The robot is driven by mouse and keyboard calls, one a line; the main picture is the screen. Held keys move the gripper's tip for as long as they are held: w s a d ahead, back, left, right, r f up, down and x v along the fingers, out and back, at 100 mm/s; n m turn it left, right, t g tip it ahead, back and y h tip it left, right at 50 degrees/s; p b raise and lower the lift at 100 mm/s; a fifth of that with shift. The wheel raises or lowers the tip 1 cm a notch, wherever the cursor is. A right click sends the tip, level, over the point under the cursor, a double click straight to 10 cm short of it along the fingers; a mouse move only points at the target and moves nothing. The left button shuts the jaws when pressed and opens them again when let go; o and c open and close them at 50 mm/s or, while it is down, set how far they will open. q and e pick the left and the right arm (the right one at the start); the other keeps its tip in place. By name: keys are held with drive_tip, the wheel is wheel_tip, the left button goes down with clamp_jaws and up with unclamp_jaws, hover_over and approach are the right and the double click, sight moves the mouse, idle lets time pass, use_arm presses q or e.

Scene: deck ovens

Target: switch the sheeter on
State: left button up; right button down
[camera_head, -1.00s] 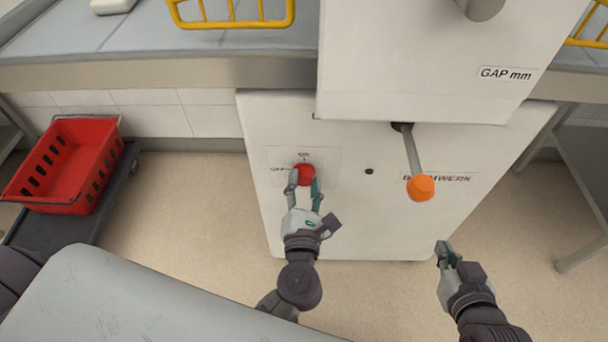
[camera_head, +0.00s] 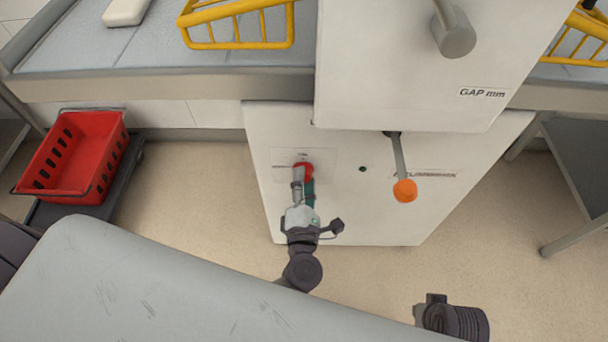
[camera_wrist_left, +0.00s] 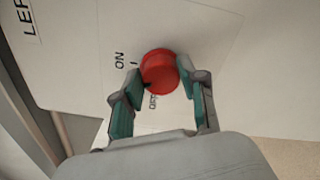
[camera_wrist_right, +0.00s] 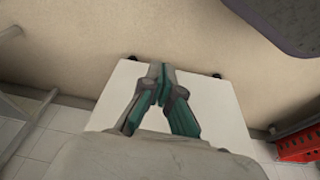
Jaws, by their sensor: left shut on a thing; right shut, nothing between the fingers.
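The sheeter's white body (camera_head: 285,215) stands in front of me. Its red rotary knob (camera_head: 303,168) sits on a plate marked ON and OFF. My left gripper (camera_head: 303,186) is shut on the knob, one finger on each side. The knob (camera_wrist_left: 160,71) also shows between the fingers in the left wrist view, with a dark mark on its edge near the OFF label (camera_wrist_left: 153,101) and the ON label (camera_wrist_left: 119,60) further up. My right gripper (camera_wrist_right: 161,75) is shut and empty; in the head view its fingers are hard to make out at the bottom right.
A lever with an orange end (camera_head: 404,191) hangs right of the knob. A small dark green light (camera_head: 362,169) lies between them. A red crate (camera_head: 75,165) sits on a dark dolly at left. Yellow wire guards (camera_head: 237,42) stand above the grey table.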

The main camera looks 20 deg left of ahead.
use_arm(q)
drive_tip(key=shift+f+m+p, duration=0.1)
drive_tip(key=shift+m+p, duration=2.05)
drive_tip(key=shift+m, duration=0.75)
use_arm(e)
drive_tip(key=s+f, duration=0.3)
drive_tip(key=f, duration=0.5)
drive_tip(key=s+f+g, duration=0.1)
drive_tip(key=s+f, duration=0.2)
drive_tip(key=f, duration=0.4)
drive_tip(key=shift+d+f, duration=0.35)
drive_tip(key=shift+d, duration=0.05)
drive_tip(key=shift+s, duration=0.1)
use_arm(q)
drive_tip(key=o, duration=1.1)
